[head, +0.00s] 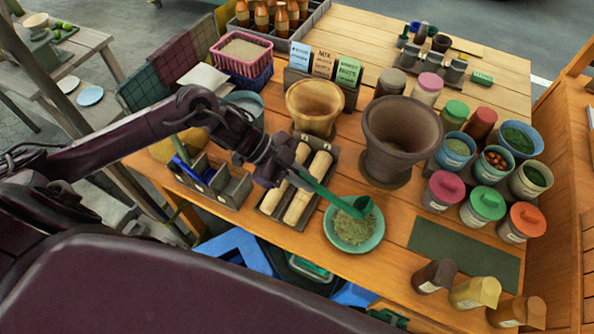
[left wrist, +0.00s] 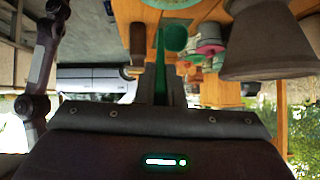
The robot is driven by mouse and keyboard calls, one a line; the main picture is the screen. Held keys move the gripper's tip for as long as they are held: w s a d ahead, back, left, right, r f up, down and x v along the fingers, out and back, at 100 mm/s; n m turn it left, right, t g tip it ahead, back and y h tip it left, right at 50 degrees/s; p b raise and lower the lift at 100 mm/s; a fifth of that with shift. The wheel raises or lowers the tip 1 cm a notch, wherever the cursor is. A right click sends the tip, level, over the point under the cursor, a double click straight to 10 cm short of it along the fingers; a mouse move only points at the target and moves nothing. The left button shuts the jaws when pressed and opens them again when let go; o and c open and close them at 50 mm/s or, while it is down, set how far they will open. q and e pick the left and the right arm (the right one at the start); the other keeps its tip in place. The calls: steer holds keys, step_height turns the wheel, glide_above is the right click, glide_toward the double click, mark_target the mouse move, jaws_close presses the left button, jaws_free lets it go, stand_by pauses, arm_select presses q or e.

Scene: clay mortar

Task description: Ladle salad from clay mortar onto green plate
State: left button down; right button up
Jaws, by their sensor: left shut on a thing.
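My left gripper (head: 292,178) is shut on a green ladle (head: 325,193) and holds it by the handle. The ladle's bowl (head: 361,206) is over the right part of the green plate (head: 331,237), which holds shredded salad (head: 354,229). In the left wrist view the ladle (left wrist: 160,62) points away from the gripper (left wrist: 160,85), near the plate's edge (left wrist: 172,3). The brown clay mortar (head: 402,125) stands upright behind and right of the plate; it also shows in the left wrist view (left wrist: 265,45). My right gripper is not in view.
A wooden mortar (head: 315,105) and a tray of rolling pins (head: 307,187) stand left of the clay mortar. Several lidded jars (head: 484,205) and bowls crowd the right. A dark green mat (head: 463,252) lies right of the plate, with spice bottles (head: 475,293) in front.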

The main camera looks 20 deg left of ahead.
arm_select(q)
steer(key=d+r+y+p, duration=0.7)
steer(key=d+y, duration=0.3)
steer(key=d, duration=0.2)
steer(key=shift+s+d+m+p, duration=0.15)
steer(key=shift+d+m+p, duration=0.25)
steer(key=shift+p, duration=0.35)
steer(key=shift+a, duration=0.1)
steer(key=c, duration=2)
jaws_free()
steer(key=shift+c, duration=0.2)
jaws_close()
